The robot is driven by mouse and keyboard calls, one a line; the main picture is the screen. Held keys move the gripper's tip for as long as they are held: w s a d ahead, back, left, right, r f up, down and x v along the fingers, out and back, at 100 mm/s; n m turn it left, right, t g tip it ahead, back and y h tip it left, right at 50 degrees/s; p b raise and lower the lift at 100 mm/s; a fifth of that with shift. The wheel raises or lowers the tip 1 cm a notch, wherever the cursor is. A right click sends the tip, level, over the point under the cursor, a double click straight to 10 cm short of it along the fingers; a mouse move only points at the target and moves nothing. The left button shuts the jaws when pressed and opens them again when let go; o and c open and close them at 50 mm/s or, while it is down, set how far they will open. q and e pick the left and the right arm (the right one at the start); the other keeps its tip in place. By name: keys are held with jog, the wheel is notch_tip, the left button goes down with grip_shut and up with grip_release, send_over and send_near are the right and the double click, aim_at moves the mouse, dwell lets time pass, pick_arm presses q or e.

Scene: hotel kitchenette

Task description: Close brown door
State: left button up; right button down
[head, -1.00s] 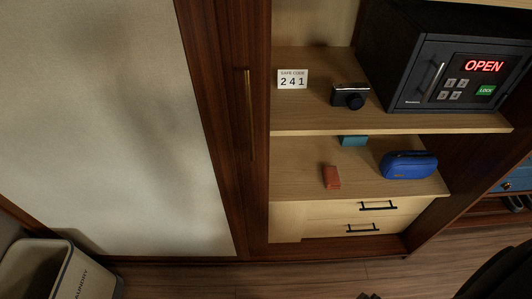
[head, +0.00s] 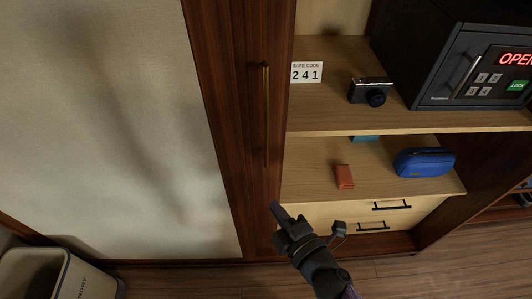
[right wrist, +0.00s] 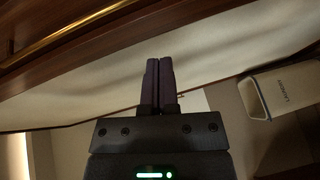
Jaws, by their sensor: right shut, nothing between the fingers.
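The brown door (head: 250,150) is a tall dark wood panel at the left of the open shelves in the head view. It carries a long vertical brass handle (head: 265,112). In the right wrist view the handle (right wrist: 75,28) crosses the upper left, over brown wood. My right gripper (head: 276,208) is shut and empty, in front of the door's lower part and below the handle. In the right wrist view its fingers (right wrist: 160,65) lie together, apart from the handle. I cannot tell whether they touch the door. My left gripper is not in view.
Right of the door, shelves hold a safe code card (head: 306,72), a camera (head: 372,90), a black safe (head: 430,62), a red box (head: 344,176) and a blue pouch (head: 425,162). Drawers (head: 392,215) sit below. A laundry bin (head: 45,275) stands at lower left.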

notch_tip(320, 180, up, 5)
jog(key=a+n+y, duration=0.2)
jog(key=n, duration=0.1)
jog(key=shift+t, duration=0.4)
jog(key=x, duration=0.9)
jog(key=shift+w, duration=0.45)
jog(key=shift+w+d+r, duration=0.1)
jog(key=shift+w+d, duration=0.15)
jog(key=shift+d, duration=0.75)
jog(key=shift+w+d, duration=0.3)
jog(key=shift+d, duration=0.65)
